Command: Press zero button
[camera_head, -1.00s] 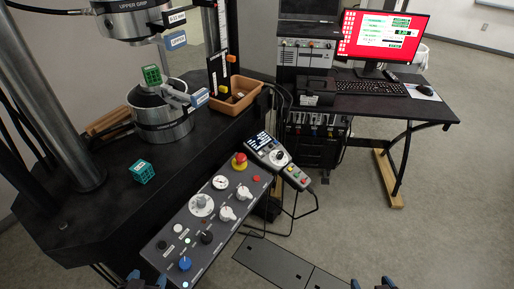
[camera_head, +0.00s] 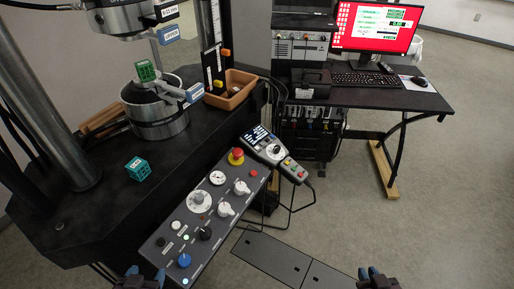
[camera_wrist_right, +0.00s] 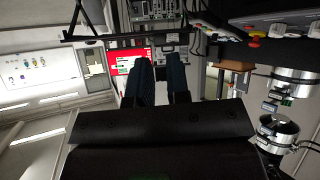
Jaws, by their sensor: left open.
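The control panel (camera_head: 207,222) carries several knobs and buttons, among them a red mushroom button (camera_head: 236,156), a white button (camera_head: 176,225) and a blue knob (camera_head: 184,260). A handheld controller (camera_head: 275,153) with a lit screen, a dial and small coloured buttons lies beside its far end. Button labels are too small to read, so I cannot tell which is the zero button. My left gripper (camera_head: 143,278) is open and empty near the panel's near end. My right gripper (camera_head: 375,277) is open and empty over the floor; its fingers also show in the right wrist view (camera_wrist_right: 160,82).
The testing machine's black base (camera_head: 95,205) bears a green lattice cube (camera_head: 137,169); another sits at the lower grip (camera_head: 146,71). A brown bin (camera_head: 232,90) stands behind. A desk (camera_head: 390,103) with a red-screened monitor (camera_head: 376,28) is at the back right. Floor at right is clear.

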